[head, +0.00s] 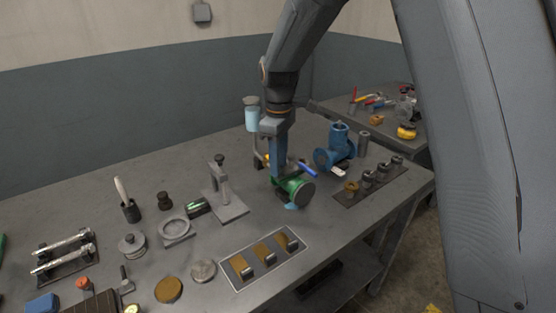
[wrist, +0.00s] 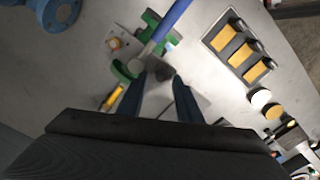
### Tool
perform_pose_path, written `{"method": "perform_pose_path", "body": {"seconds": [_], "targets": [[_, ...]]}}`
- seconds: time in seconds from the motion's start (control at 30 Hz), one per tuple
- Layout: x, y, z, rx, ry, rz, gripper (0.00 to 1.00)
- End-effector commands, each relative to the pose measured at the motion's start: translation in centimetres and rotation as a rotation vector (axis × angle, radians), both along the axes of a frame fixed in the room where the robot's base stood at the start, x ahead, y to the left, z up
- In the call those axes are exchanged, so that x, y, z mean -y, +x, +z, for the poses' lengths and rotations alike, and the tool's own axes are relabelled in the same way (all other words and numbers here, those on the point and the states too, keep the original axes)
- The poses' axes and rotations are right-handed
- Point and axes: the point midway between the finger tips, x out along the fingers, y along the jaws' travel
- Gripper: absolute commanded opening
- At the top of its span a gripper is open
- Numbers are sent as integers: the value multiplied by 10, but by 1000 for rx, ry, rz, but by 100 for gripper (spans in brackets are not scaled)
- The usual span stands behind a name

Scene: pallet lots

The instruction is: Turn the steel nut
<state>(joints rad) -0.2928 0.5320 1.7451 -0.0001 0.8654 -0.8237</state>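A green valve (head: 297,188) with a blue-handled lever (head: 307,170) lies on the workbench below my gripper (head: 277,175). In the wrist view, the green valve (wrist: 127,70) and blue lever (wrist: 172,22) are just beyond my fingers. My gripper (wrist: 160,80) points down with its two fingers apart. A small dark round piece (wrist: 165,73) shows between the fingertips; I cannot tell whether it is the steel nut or whether it is touched. The fingertips partly hide the valve in the head view.
A blue pipe fitting (head: 335,148) stands behind to the right. A dark plate (head: 343,199) at right bears several small cylindrical pieces. A framed tray (head: 236,282) with brass blocks lies in front. A grey clamp stand (head: 232,209) is at left.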

Motion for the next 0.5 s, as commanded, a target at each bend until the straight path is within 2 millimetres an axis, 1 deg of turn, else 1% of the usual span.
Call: {"method": "perform_pose_path", "body": {"seconds": [0.27,0.47,0.5], "targets": [[-2,0,-2,0,0,2,32],[-2,0,-2,0,0,1,0],[-2,0,-2,0,0,1,0]]}}
